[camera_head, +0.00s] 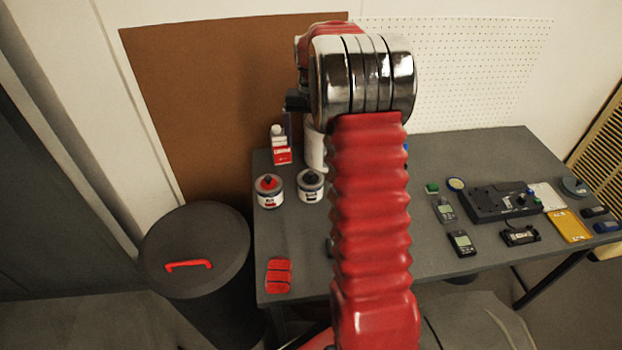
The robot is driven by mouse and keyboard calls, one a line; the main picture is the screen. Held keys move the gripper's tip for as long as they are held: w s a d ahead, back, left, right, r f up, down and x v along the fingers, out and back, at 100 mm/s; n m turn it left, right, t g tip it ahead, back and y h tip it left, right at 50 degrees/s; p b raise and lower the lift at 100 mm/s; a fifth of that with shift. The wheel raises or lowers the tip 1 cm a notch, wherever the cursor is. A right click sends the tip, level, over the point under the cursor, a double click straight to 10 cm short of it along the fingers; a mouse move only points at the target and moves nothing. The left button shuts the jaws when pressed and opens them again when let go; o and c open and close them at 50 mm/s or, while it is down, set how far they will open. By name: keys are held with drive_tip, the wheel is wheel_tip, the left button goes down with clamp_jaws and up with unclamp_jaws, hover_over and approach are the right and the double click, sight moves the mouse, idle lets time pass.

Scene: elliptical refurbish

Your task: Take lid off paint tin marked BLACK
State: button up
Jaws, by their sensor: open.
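Two small paint tins stand side by side on the left part of the grey table. The right tin (311,192) has a dark knob on its lid (310,177) and a white label with dark marks. The left tin (269,198) has a red-topped lid. Both lids are on. The labels are too small to read, but the dark-lidded tin looks like the black one. My red arm rises through the middle of the view, just right of the tins, to a chrome joint. My gripper's fingers cannot be made out and seem hidden behind that joint.
A red-and-white bottle (280,146) and a white cylinder (316,150) stand behind the tins. Red blocks (278,275) lie at the table's front left. A lidded dark bin (196,250) stands left of the table. Several devices surround a black case (502,203) at right.

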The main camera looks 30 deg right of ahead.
hover_over(311, 172)
drive_tip(key=shift+f, duration=4.3)
drive_tip(key=shift+f, duration=0.1)
drive_tip(key=shift+a+f, duration=0.1)
drive_tip(key=shift+f, duration=2.4)
drive_tip(key=shift+c, duration=0.3)
drive_tip(key=c, duration=1.1)
